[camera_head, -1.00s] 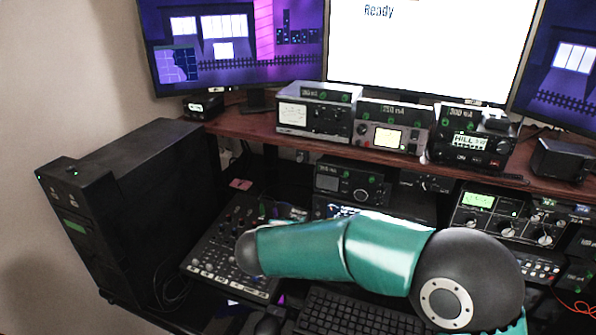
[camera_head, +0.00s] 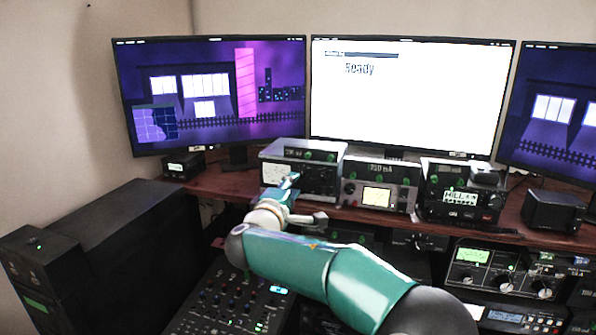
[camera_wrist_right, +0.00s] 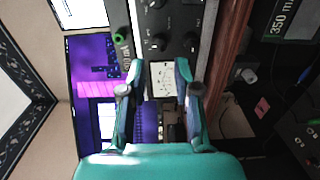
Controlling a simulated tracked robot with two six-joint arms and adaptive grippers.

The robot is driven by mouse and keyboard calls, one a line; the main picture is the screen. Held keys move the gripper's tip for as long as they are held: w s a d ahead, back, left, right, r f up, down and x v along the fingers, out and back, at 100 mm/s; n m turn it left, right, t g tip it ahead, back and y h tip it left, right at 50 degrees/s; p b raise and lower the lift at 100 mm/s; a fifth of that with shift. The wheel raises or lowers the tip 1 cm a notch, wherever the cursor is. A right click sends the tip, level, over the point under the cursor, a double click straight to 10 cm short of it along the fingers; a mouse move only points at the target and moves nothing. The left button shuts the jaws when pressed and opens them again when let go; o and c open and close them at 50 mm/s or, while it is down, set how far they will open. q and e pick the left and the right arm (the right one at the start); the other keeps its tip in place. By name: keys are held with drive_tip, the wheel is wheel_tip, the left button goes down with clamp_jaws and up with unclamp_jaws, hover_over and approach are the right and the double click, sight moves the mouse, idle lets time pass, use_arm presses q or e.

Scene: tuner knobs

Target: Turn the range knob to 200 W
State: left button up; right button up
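A grey-and-black unit (camera_head: 318,178) with a pale meter stands at the left of the shelf. In the right wrist view its dark panel shows sideways, with the meter (camera_wrist_right: 162,84) and several black knobs, one of them a knob (camera_wrist_right: 158,41) above the meter. I cannot read which knob is the range knob or its setting. My right gripper (camera_head: 287,187) is raised before the unit's meter side. In the wrist view the right gripper (camera_wrist_right: 161,66) has its fingers apart, with the meter between them and nothing held. My left gripper is out of view.
Two more units, one with a lit display (camera_head: 377,197) and a black one (camera_head: 462,197), stand to the right. A mixer (camera_head: 235,300) and a multi-knob panel (camera_head: 500,272) sit below the shelf. Monitors (camera_head: 410,95) stand behind. A black computer case (camera_head: 110,250) is at left.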

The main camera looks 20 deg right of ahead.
sight(303, 174)
drive_tip(key=p+x, duration=0.2)
drive_tip(key=x, duration=0.3)
drive_tip(key=shift+w+d, duration=0.2)
drive_tip(key=shift+w, duration=0.05)
drive_tip(key=shift+f, duration=0.1)
clamp_jaws()
